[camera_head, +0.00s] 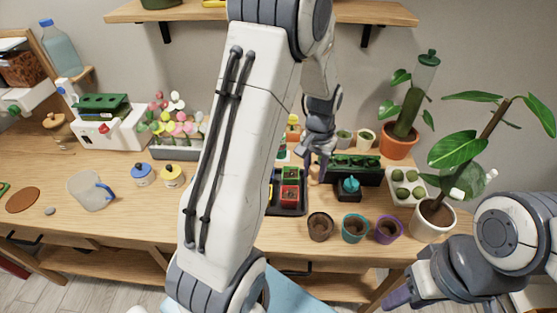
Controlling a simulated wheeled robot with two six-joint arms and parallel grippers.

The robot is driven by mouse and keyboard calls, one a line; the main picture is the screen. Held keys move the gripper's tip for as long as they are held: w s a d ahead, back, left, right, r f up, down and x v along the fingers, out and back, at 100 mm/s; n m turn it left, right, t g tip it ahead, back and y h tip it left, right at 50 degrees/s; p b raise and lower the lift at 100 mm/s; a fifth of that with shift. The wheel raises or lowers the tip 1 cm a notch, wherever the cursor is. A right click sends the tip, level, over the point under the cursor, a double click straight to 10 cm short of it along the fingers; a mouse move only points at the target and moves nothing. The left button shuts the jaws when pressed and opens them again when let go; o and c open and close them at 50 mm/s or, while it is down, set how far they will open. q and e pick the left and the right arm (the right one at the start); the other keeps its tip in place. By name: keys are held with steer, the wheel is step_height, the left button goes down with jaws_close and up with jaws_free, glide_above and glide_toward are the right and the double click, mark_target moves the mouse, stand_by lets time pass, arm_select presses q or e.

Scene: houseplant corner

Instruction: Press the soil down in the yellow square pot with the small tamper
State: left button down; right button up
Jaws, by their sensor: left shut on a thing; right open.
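My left gripper (314,163) points down over the back middle of the bench. It is shut on a small wooden-coloured piece (314,176), which looks like the small tamper; its lower end is hard to make out. A dark tray (292,211) with red square pots (290,193) lies just left of and in front of that gripper. I cannot make out the yellow square pot; my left arm covers part of the tray and the bench. My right gripper (397,299) is open at the lower right, in front of the bench and far from the tray.
A brown pot (320,227), a teal pot (355,228) and a purple pot (388,230) line the front edge. A dark planter (362,170) and a white tray (407,186) stand behind. A large potted plant (433,218) stands right.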

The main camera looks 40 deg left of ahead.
arm_select(q)
steer(key=s+a+r+n+p, duration=0.1)
steer(key=s+a+n+p, duration=0.55)
steer(key=a+n, duration=0.55)
arm_select(e)
step_height(320, 180, up, 8)
arm_select(q)
steer(key=shift+n, duration=0.3)
steer(key=f+b, duration=0.1)
steer(key=f, duration=0.1)
steer(key=f+b, duration=0.2)
steer(key=s+f+b, duration=0.1)
steer(key=f+b, duration=0.1)
steer(key=shift+a+f, duration=0.1)
arm_select(e)
step_height(320, 180, down, 5)
steer(key=shift+f, duration=0.15)
arm_select(q)
steer(key=shift+f+b, duration=0.6)
arm_select(e)
steer(key=shift+f, duration=0.3)
arm_select(q)
step_height(320, 180, up, 7)
steer(key=p, duration=0.6)
arm_select(e)
step_height(320, 180, up, 6)
